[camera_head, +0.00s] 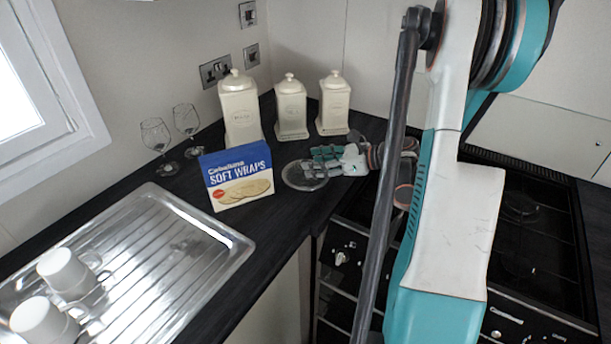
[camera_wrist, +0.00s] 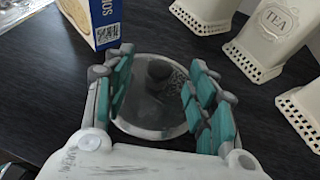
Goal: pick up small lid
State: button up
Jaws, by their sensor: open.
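The small lid (camera_wrist: 150,112) is round and see-through, with a pale rim and a dark knob (camera_wrist: 159,70). It lies on the dark worktop, and in the head view its left part (camera_head: 297,177) shows beside my gripper. My gripper (camera_wrist: 158,82) is open, with its teal-padded fingers on either side of the lid's knob in the wrist view. In the head view my gripper (camera_head: 328,160) is low over the lid and hides part of it. I cannot tell whether the fingers touch the lid.
A blue soft wraps box (camera_head: 237,176) stands left of the lid. Several cream canisters (camera_head: 291,108) stand behind it. Two glasses (camera_head: 157,137) stand at the back left. White mugs (camera_head: 62,272) are on the metal drainer (camera_head: 165,240). The hob (camera_head: 525,225) is at right.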

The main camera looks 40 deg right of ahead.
jog(key=b+x, duration=0.1)
jog(key=x, duration=0.3)
jog(key=shift+s, duration=0.15)
grip_shut()
